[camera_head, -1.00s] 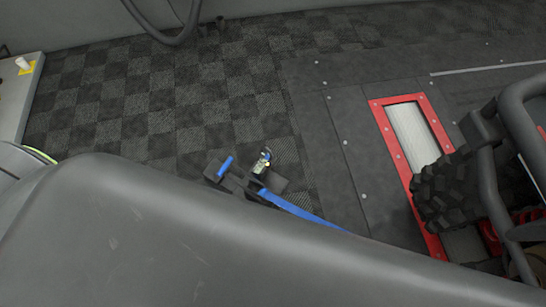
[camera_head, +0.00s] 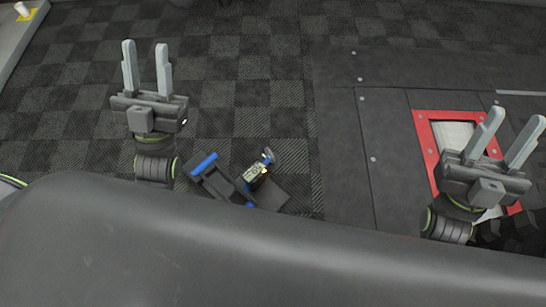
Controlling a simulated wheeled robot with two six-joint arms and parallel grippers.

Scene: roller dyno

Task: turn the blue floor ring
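A small ring-like part (camera_head: 268,156), grey with a touch of blue, stands at the upper end of a small metal fitting (camera_head: 256,173) on the floor. It is too small to tell whether it is the blue floor ring. A dark flat bracket (camera_head: 213,180) with a blue bar (camera_head: 204,163) lies just left of the fitting. My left gripper (camera_head: 145,44) is open and empty, up and left of these parts. My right gripper (camera_head: 518,116) is open and empty, far to their right, over the red frame. My grey body hides the floor below.
A red-framed roller opening (camera_head: 424,133) lies in the dark floor plates at right. A dark treaded tire (camera_head: 490,230) shows partly behind my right arm. A pale cabinet (camera_head: 22,40) stands at upper left.

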